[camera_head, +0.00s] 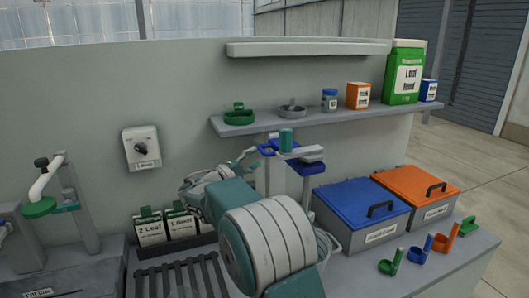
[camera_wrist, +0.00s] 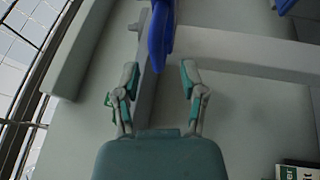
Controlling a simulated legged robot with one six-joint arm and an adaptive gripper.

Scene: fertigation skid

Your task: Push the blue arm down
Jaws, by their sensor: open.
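The blue arm (camera_wrist: 160,36) hangs into the top middle of the wrist view, just beyond and roughly centred between my fingertips. In the head view a blue part (camera_head: 266,150) shows at the top of a grey post, close to my gripper (camera_head: 246,159). My gripper, also seen in the wrist view (camera_wrist: 159,80), is open, with two teal-padded fingers apart and nothing between them. I cannot tell whether a finger touches the blue arm. My own arm hides the lower part of the post.
A shelf (camera_head: 240,126) with jars and boxes runs behind. A blue-lidded bin (camera_head: 362,200) and an orange-lidded bin (camera_head: 416,186) stand to the right.

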